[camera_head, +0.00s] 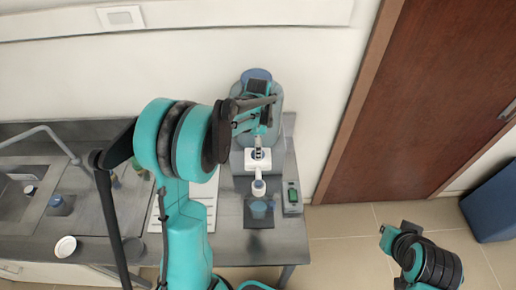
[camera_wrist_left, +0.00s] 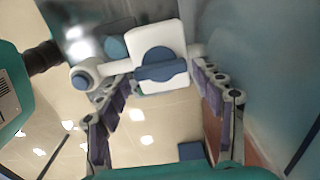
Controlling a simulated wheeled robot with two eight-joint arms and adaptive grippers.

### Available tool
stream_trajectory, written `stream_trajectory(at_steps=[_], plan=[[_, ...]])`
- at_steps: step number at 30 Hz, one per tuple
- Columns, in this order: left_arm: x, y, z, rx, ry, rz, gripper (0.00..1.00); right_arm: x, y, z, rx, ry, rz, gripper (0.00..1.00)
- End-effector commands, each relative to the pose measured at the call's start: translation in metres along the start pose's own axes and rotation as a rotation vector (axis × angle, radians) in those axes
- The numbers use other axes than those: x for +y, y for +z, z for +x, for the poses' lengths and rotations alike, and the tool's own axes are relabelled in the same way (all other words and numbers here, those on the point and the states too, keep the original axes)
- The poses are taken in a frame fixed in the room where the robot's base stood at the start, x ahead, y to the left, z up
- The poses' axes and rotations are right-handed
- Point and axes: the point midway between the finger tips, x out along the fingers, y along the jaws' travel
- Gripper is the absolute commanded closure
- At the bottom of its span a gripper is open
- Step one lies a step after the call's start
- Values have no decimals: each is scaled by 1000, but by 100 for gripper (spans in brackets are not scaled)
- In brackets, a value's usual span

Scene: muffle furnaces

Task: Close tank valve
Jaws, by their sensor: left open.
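The tank (camera_head: 273,112) is a tall grey-blue vessel at the back of the bench, partly hidden by my left arm. A white valve block (camera_head: 250,163) sits low on its front. In the left wrist view, the valve block (camera_wrist_left: 140,38) carries a blue handle (camera_wrist_left: 163,71). A white spout (camera_head: 258,187) runs forward from it. My left gripper (camera_head: 258,140) is open just at the valve. In the left wrist view my left gripper (camera_wrist_left: 160,78) has its fingers on either side of the blue handle; contact cannot be told. My right gripper is not in view.
A sink (camera_head: 22,190) and a white dish (camera_head: 65,246) are at left. A brown door (camera_head: 450,90) and open floor lie at right.

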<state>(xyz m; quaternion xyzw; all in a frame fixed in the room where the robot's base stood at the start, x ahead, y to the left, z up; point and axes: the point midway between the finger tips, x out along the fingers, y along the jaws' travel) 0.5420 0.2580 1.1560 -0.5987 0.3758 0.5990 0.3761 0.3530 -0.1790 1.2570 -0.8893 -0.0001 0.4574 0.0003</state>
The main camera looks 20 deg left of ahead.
Motion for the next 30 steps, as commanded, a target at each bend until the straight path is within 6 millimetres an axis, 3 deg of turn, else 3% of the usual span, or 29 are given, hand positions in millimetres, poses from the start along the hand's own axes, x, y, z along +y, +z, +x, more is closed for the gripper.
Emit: stream_trajectory(at_steps=[5, 13, 14, 18, 30], plan=[[0, 0, 13, 0, 0, 0, 33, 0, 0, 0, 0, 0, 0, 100], [0, 0, 15, 0, 0, 0, 33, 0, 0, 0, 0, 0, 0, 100], [0, 0, 15, 0, 0, 0, 35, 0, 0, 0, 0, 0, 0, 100], [0, 0, 15, 0, 0, 0, 71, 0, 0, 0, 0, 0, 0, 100], [0, 0, 15, 0, 0, -54, 71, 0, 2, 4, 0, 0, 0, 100]])
